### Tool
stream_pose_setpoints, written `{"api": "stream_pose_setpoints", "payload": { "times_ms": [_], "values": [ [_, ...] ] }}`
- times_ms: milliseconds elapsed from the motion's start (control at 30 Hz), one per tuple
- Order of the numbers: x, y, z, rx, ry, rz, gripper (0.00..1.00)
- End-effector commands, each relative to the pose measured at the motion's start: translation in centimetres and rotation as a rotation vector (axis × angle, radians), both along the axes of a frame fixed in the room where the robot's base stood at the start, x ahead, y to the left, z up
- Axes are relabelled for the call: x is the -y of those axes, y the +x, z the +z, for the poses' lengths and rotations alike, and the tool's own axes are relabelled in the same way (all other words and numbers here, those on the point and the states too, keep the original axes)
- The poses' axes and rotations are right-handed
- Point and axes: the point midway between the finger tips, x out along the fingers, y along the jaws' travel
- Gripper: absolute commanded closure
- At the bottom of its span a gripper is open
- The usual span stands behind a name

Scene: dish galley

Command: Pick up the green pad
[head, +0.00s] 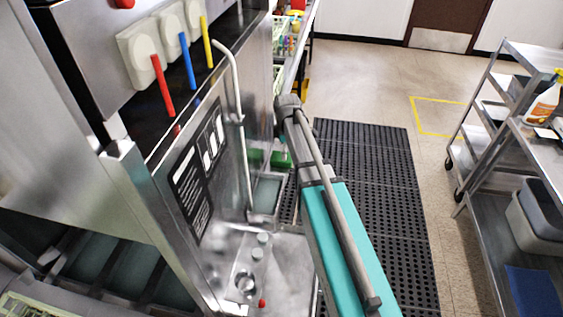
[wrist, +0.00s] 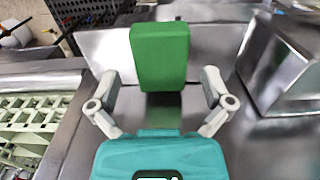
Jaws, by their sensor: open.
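The green pad (wrist: 160,55) is a flat, upright-looking rectangular block in the upper middle of the wrist view. My gripper (wrist: 160,92) is open, with its two grey fingers spread to the left and right of the pad's lower end. The pad lies between and beyond the fingers, and I cannot tell whether either touches it. In the head view a small part of the green pad (head: 281,159) shows behind my arm, and the gripper itself is hidden there.
A pale green rack (wrist: 30,125) lies at the left of the wrist view. A steel machine (head: 200,165) with coloured handles stands left of my arm in the head view. A black floor mat (head: 385,190) lies right of it, and a steel cart (head: 490,240) stands further right.

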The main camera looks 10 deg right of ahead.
Motion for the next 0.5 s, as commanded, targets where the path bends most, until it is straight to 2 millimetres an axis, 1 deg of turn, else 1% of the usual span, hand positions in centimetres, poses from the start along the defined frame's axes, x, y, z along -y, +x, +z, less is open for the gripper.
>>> {"api": "stream_pose_setpoints", "payload": {
  "times_ms": [33,200,400,500],
  "values": [
    [0.0,0.0,-0.8,0.000,0.000,0.000,0.00],
    [0.0,0.1,-2.1,0.000,0.000,0.000,0.00],
    [0.0,0.0,-3.4,0.000,0.000,0.000,0.00],
    [0.0,0.0,-3.7,0.000,0.000,0.000,0.00]
  ]
}}
